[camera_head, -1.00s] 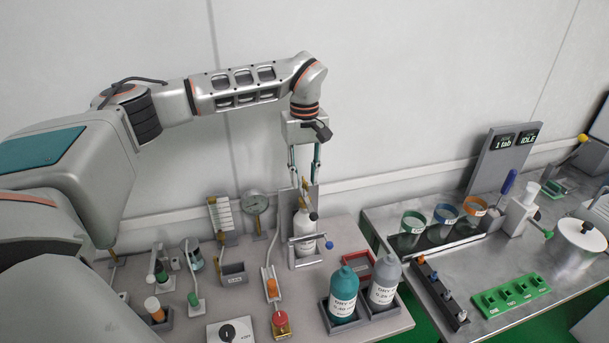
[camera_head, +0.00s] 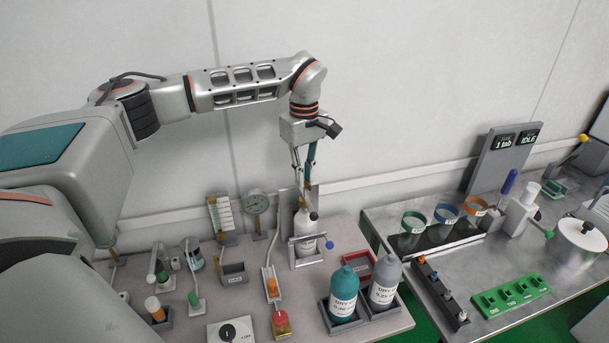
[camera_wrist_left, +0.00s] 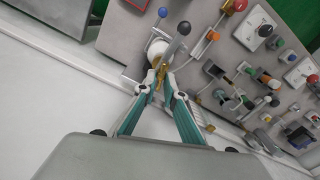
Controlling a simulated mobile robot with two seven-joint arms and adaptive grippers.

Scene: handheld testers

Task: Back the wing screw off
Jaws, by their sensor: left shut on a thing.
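The wing screw is a small brass piece at the top of a station with a white bottle (camera_head: 304,218) in a metal holder. In the left wrist view the brass wing screw (camera_wrist_left: 160,74) lies between my left fingertips. My left gripper (camera_head: 304,184) points down over the station from above, its fingers closed on the screw. In the head view the screw is small and partly hidden by the fingers. A dark ball knob (camera_head: 314,216) and a blue ball knob (camera_head: 329,245) are close by. My right gripper is not in view.
A teal bottle (camera_head: 343,290) and a grey bottle (camera_head: 384,282) stand in trays in front to the right. A round gauge (camera_head: 256,202) and a tube with orange and red parts (camera_head: 271,288) are on the left. A second bench (camera_head: 400,262) stands right.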

